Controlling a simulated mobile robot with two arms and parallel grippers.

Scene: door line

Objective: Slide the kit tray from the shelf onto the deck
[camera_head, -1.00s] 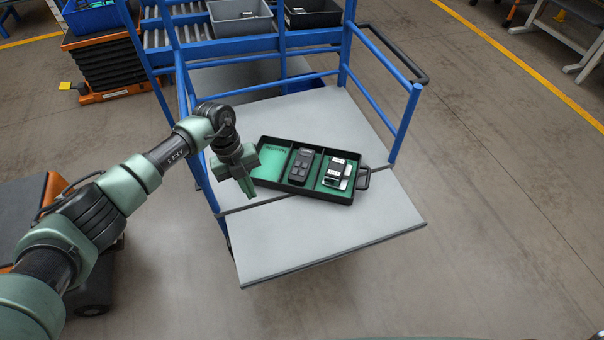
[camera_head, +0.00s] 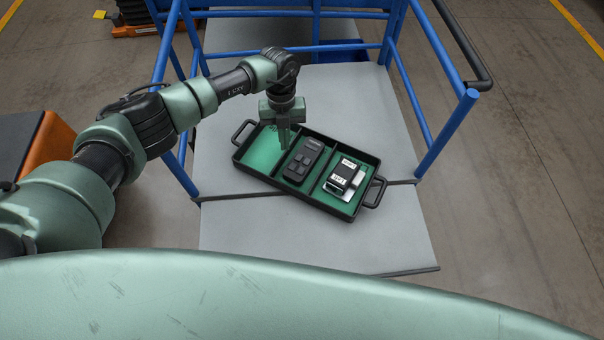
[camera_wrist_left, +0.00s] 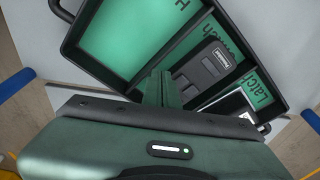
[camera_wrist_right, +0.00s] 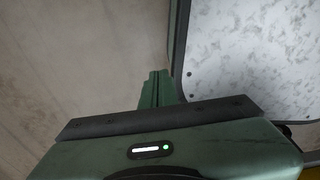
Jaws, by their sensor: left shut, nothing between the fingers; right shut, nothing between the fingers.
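The kit tray (camera_head: 292,192) is black with a green lining, three compartments and a handle at each end. It lies at a slant across the seam between the far grey plate (camera_head: 345,100) and the near grey plate (camera_head: 310,238). My left gripper (camera_head: 285,146) is shut and empty, pointing down over the left compartment near the divider. In the left wrist view its fingers (camera_wrist_left: 161,78) cover part of the tray. My right gripper (camera_wrist_right: 157,80) is shut and empty.
Blue rails (camera_head: 446,132) stand on both sides of the plates, with a black handle bar (camera_head: 455,42) at the right. My right gripper is beside a mottled pale panel (camera_wrist_right: 255,65) with a dark rim. Open floor (camera_head: 530,190) lies to the right.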

